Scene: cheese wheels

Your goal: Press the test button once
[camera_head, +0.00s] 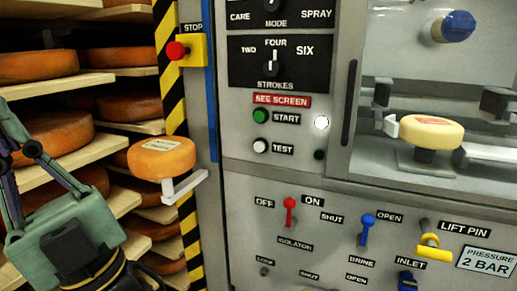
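The test button (260,146) is a small white round button on the grey machine panel (230,205), just left of the black TEST label (283,149). It sits below the green start button (260,116). Nothing covers it. Part of my arm and gripper (38,150) shows at the left edge, in front of the shelves and well left of the button, apart from it. The gripper is cut off by the frame, and I cannot tell whether its fingers are open or shut.
A red stop button (177,51) on a yellow box stands near the striped post (173,110). A cheese wheel (162,158) sits on a small bracket (186,187) between my arm and the panel. Levers (290,212) line the lower panel. Cheese shelves (62,170) fill the left.

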